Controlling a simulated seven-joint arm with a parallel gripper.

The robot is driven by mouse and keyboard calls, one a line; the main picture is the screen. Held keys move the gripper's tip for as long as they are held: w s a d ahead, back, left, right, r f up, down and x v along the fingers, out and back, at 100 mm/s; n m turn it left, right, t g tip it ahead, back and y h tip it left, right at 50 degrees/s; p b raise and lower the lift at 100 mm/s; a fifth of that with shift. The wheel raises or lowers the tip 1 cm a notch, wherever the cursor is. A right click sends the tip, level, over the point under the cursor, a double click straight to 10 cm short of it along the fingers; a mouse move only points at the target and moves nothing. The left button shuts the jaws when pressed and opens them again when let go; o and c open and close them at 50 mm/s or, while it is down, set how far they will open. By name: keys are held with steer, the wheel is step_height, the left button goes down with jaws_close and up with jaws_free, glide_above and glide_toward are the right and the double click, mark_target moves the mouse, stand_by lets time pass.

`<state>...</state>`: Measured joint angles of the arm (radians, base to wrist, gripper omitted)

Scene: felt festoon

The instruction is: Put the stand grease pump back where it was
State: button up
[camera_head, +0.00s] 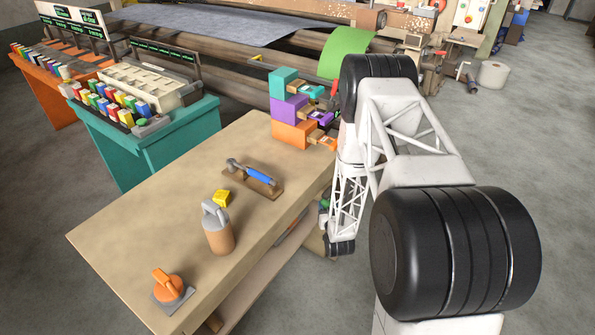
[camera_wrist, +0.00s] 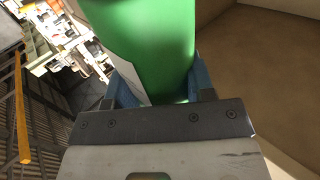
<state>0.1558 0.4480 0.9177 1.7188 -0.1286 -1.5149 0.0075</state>
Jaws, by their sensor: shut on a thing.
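In the wrist view, my gripper (camera_wrist: 162,86) has its two blue fingers on either side of a smooth, rounded green body with a white patch, which I take to be the grease pump (camera_wrist: 165,45). The fingers are shut on it; its far end runs out of the picture. In the head view my arm hides most of the gripper, and only a small green bit (camera_head: 324,204) shows beside the right edge of the workbench (camera_head: 130,235). I cannot tell there how the pump is tilted.
A lower shelf (camera_head: 262,275) shows under the bench. Floor at right is open.

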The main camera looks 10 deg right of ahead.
steer(key=s+a+r+n+y, duration=0.1)
steer(key=s+a+r+y, duration=0.1)
steer(key=r, duration=0.9)
steer(key=s+a+r+n+g+y, duration=0.1)
steer(key=s+a+r, duration=0.4)
steer(key=r, duration=0.7)
steer(key=s+a+r+n+y, duration=0.2)
steer(key=s+a+r+y, duration=0.2)
steer(key=r, duration=0.8)
steer(key=shift+s+n, duration=0.4)
steer(key=shift+s, duration=0.45)
steer(key=w+f, duration=0.1)
steer(key=w, duration=1.5)
steer(key=shift+a+f, duration=0.15)
steer(key=shift+f, duration=0.05)
steer(key=shift+f, duration=1.75)
